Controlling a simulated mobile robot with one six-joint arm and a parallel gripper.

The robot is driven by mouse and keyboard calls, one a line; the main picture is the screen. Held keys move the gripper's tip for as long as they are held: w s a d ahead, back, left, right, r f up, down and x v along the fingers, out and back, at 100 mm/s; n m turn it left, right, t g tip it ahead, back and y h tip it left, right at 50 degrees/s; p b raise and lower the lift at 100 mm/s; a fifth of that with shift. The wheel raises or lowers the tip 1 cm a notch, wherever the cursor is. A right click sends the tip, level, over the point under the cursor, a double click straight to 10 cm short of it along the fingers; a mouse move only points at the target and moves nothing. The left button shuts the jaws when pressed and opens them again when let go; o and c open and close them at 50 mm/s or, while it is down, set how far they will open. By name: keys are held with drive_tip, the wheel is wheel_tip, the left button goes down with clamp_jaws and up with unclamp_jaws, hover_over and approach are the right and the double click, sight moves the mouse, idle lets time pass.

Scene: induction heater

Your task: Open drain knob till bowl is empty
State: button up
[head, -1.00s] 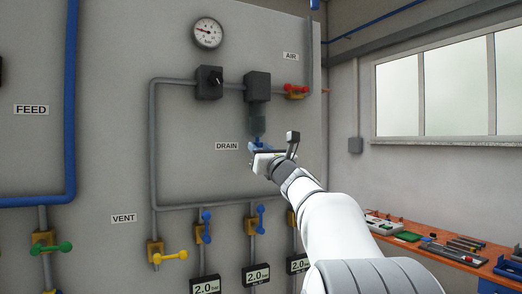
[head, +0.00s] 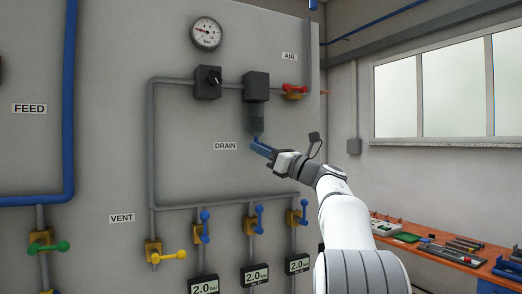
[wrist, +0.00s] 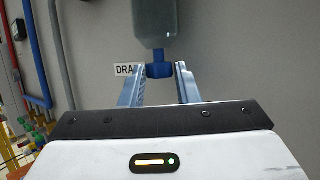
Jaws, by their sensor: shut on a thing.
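The drain knob (wrist: 159,70) is a small blue knob under the grey, cloudy bowl (wrist: 155,25). In the head view the bowl (head: 257,121) hangs below a dark block, right of the DRAIN label (head: 226,146). My gripper (wrist: 161,68) has its two blue fingers on either side of the knob and is shut on it. In the head view my gripper (head: 256,147) reaches the knob from the lower right, and its fingers mostly hide the knob. I cannot tell the liquid level in the bowl.
A red-handled air valve (head: 294,91) is at upper right of the bowl. A grey pipe (head: 152,150) loops around the left and below. Several blue-handled valves (head: 256,218) stand below. A workbench with tools (head: 425,232) is at right.

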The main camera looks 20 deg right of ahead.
drive_tip(key=n+g+y+p, duration=0.2)
drive_tip(key=g, duration=0.1)
drive_tip(key=n+g+y+p, duration=0.2)
drive_tip(key=g+y, duration=0.1)
drive_tip(key=g, duration=0.1)
drive_tip(key=w+n+g+y+p, duration=0.1)
drive_tip(key=n+g+y+p, duration=0.1)
drive_tip(key=n+g+y, duration=0.1)
drive_tip(key=shift+d+r+g+p, duration=0.1)
drive_tip(key=shift+d+g+p, duration=0.2)
drive_tip(key=shift+d+p, duration=0.1)
drive_tip(key=shift+y, duration=0.3)
drive_tip(key=o, duration=0.7)
drive_tip(key=shift+o, duration=1.4)
drive_tip(key=shift+s, duration=0.1)
drive_tip(key=shift+d, duration=0.1)
